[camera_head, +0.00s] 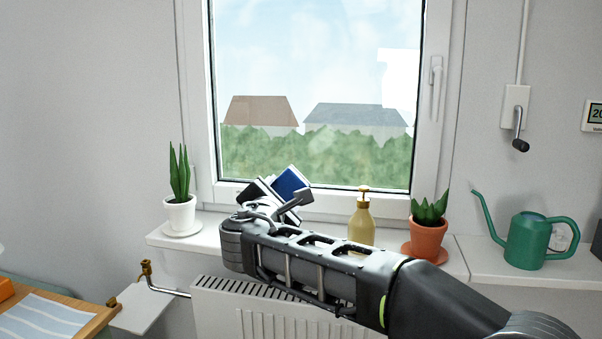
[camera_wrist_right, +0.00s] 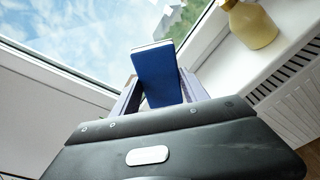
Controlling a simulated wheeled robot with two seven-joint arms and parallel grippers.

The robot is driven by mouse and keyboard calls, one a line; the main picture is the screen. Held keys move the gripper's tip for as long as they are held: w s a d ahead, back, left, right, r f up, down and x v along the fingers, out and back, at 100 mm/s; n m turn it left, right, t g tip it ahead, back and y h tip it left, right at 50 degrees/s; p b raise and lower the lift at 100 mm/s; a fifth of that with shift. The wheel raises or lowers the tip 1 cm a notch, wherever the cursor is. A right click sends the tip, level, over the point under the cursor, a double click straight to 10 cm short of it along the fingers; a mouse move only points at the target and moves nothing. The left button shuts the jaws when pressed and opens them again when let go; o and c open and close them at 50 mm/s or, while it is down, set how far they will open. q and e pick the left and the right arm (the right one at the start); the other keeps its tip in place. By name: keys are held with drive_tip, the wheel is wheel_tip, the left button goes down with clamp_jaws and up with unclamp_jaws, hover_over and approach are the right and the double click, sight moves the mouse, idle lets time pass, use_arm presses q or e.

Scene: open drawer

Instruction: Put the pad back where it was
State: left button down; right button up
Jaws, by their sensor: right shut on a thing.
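My right gripper (camera_head: 287,200) is up in front of the window, above the sill. It is shut on a blue pad (camera_head: 291,181) with a pale edge, held tilted. The right wrist view shows the pad (camera_wrist_right: 157,77) standing out from between the two fingers of the gripper (camera_wrist_right: 160,98). The lower part of the pad is hidden by the gripper. My left gripper is not in view.
The white sill (camera_head: 170,242) bears a snake plant (camera_head: 180,212), a yellow soap bottle (camera_head: 361,222) and a terracotta-potted plant (camera_head: 428,235). A green watering can (camera_head: 527,240) stands at right. A radiator (camera_head: 270,312) is below. A wooden table (camera_head: 98,322) is lower left.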

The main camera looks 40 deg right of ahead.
drive_tip(key=w+a+f+n+t+y+b, duration=0.2)
drive_tip(key=a+f+n+y, duration=0.1)
drive_tip(key=a+f, duration=1)
drive_tip(key=w+a+f+n+t+y+b, duration=0.2)
drive_tip(key=a+f+y, duration=0.3)
drive_tip(key=a+f, duration=0.9)
wheel_tip(320, 180, down, 3)
drive_tip(key=shift+w+f+n+t, duration=0.1)
drive_tip(key=shift+w+n+t, duration=0.6)
drive_tip(key=shift+n+t, duration=0.1)
